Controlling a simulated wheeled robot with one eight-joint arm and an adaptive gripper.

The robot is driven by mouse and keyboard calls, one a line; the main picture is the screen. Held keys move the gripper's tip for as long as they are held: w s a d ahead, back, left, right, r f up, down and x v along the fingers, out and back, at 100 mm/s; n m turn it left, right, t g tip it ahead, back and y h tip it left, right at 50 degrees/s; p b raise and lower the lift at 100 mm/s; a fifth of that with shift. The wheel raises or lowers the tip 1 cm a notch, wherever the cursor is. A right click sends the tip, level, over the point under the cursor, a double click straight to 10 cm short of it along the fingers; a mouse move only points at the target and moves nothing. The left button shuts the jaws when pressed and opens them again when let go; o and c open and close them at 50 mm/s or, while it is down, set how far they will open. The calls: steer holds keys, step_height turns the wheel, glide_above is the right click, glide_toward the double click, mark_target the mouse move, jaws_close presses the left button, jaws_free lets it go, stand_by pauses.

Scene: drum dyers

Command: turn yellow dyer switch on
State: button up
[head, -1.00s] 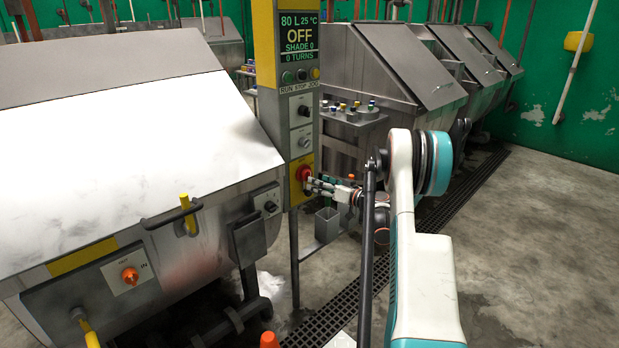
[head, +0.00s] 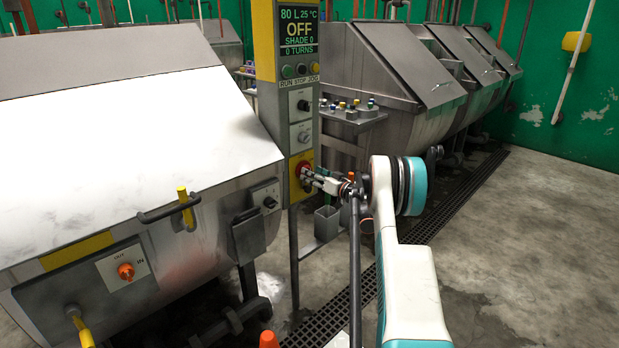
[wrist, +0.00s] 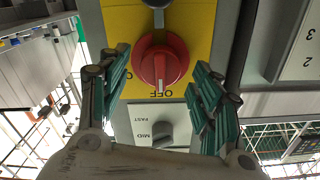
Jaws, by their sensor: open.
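The red rotary switch (wrist: 161,62) sits on a yellow plate (wrist: 115,22) and has OFF printed beside it in the wrist view. In the head view the switch (head: 300,169) is low on the grey and yellow control column (head: 289,110), partly hidden by my gripper. My gripper (head: 311,178) is right at the front of the switch. In the wrist view my gripper (wrist: 161,75) is open, with its green-padded fingers on either side of the red knob and a gap showing on both sides. The display (head: 299,31) reads OFF.
A dark knob marked MID and FAST (wrist: 162,133) is beside the yellow plate. The large steel drum (head: 110,130) with a yellow handle (head: 186,208) stands left of the column. Wet floor with a drain grate (head: 350,300) lies to the right.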

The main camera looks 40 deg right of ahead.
steer(key=shift+w+a, duration=0.1)
steer(key=shift+w, duration=1.1)
steer(key=c, duration=1.1)
steer(key=shift+o, duration=0.2)
